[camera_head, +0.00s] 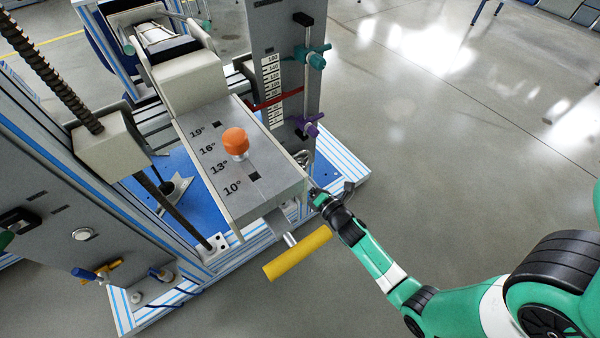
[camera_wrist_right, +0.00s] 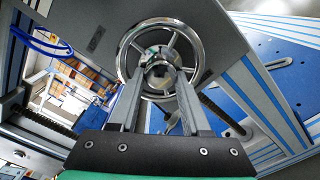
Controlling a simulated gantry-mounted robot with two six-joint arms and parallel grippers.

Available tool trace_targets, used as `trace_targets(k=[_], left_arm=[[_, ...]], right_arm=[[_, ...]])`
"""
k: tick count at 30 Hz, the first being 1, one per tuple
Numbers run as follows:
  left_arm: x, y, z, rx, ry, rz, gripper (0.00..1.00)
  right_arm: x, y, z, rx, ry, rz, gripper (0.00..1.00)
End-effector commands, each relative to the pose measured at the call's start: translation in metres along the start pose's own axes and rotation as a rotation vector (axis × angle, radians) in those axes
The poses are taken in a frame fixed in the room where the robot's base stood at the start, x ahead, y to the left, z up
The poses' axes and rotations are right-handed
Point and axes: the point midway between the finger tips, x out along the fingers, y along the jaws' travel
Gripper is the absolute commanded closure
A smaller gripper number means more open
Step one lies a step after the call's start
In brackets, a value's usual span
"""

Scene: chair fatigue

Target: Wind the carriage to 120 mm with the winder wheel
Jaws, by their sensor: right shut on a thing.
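The winder wheel (camera_wrist_right: 126,52), a chrome ring with spokes and a central hub, is face-on in the right wrist view. My right gripper (camera_wrist_right: 159,78) reaches to its middle, with the two fingers on either side of the hub, shut on it. In the head view my right gripper (camera_head: 318,197) is at the right side of the grey angled block, which hides most of the wheel. A scale (camera_head: 272,85) with small numbers is on the grey column. A red pointer (camera_head: 277,101) crosses its middle; the exact reading is too small to tell. My left gripper is out of view.
The angled block (camera_head: 262,190) carries an orange knob (camera_head: 235,142) and angle marks. A yellow handle (camera_head: 298,253) sticks out below. Teal (camera_head: 316,59) and purple (camera_head: 309,126) clamps sit on the column's rod. A threaded rod (camera_head: 50,75) stands left. The floor at right is clear.

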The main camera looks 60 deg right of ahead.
Motion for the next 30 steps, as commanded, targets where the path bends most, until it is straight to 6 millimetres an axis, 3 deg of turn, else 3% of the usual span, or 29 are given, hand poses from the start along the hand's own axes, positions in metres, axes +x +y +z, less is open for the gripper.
trace_targets(k=[4, 13, 18, 21, 30], left_arm=[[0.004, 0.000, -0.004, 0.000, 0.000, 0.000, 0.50], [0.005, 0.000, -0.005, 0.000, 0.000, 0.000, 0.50], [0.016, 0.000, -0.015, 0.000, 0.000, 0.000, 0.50], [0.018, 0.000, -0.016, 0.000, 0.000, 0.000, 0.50], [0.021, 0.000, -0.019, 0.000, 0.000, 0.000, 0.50]], right_arm=[[0.002, -0.001, 0.002, 0.257, -0.004, -0.013, 1.00], [0.002, 0.000, 0.003, 0.330, -0.005, -0.013, 1.00], [0.002, 0.004, 0.005, 0.698, -0.007, -0.014, 1.00], [0.002, 0.003, 0.004, 0.819, -0.008, -0.013, 1.00], [0.002, 0.004, 0.006, 0.900, -0.008, -0.012, 1.00]])
